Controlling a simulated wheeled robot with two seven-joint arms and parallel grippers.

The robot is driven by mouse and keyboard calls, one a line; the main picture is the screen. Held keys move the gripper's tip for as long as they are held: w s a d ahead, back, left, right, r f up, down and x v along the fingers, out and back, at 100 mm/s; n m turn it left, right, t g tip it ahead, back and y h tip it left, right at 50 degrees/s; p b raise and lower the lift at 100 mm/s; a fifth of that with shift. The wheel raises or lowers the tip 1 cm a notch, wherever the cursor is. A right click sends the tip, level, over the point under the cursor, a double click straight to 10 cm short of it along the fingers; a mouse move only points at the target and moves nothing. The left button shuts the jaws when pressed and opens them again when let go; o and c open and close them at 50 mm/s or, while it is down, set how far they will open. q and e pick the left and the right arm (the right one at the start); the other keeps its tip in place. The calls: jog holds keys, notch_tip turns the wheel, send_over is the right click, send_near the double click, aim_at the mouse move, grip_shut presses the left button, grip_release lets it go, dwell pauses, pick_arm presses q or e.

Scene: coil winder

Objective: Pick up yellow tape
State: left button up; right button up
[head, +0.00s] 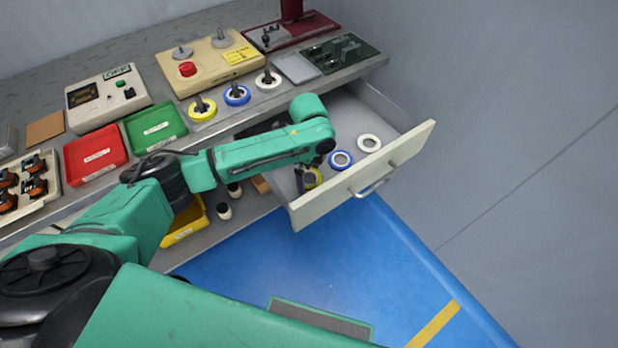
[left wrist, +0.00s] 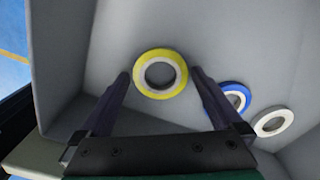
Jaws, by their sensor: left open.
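The yellow tape (left wrist: 160,54) is a ring with a white core lying on the drawer floor in the left wrist view. In the head view, part of the yellow tape (head: 313,178) shows inside the open drawer, partly hidden by my left gripper (head: 301,188). In the left wrist view my left gripper (left wrist: 160,77) is open, its two fingers on either side of the yellow tape. I cannot tell whether they touch it. Another yellow roll (head: 202,109) sits on a post on the bench. My right gripper is not in view.
A blue tape roll (head: 340,160) and a white tape roll (head: 369,143) lie in the same drawer, to the right. The drawer front (head: 365,176) with its handle stands pulled out over the blue floor. Red and green trays stand on the bench (head: 350,72).

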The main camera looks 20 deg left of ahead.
pick_arm(q)
jog(key=c, duration=1.1)
jog(key=shift+r, duration=0.15)
notch_tip(320, 180, up, 20)
jog(key=p, duration=0.2)
